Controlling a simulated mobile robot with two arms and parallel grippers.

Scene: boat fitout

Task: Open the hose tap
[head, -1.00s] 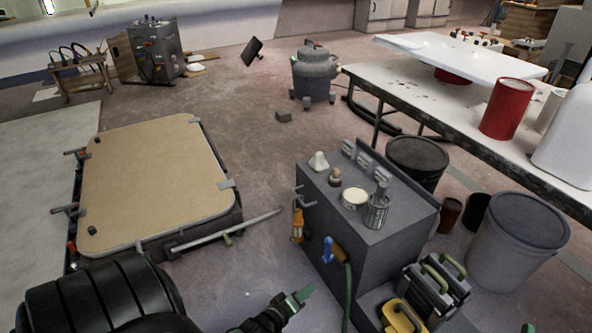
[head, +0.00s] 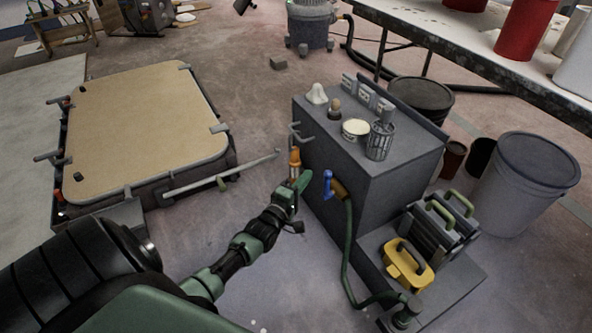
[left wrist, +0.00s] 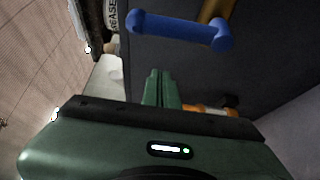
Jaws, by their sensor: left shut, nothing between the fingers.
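The hose tap is on the side of a dark grey cabinet (head: 345,165). Its blue lever handle (head: 327,184) stands upright in the head view, beside a brass body (head: 341,190) with a green hose (head: 349,240) hanging from it. In the left wrist view the blue handle (left wrist: 180,28) lies across the top, beyond the fingertips. My left gripper (head: 304,178) is shut and empty, just left of the handle and apart from it. Its green fingers (left wrist: 160,88) also show in the left wrist view. My right gripper is not in view.
An orange-handled tool (head: 295,160) hangs on the cabinet left of the tap. A tub (head: 355,129) and a wire cup (head: 380,141) stand on top. A yellow carrier (head: 405,264) sits low at right. A board-topped crate (head: 145,140) stands left; floor between is mostly clear.

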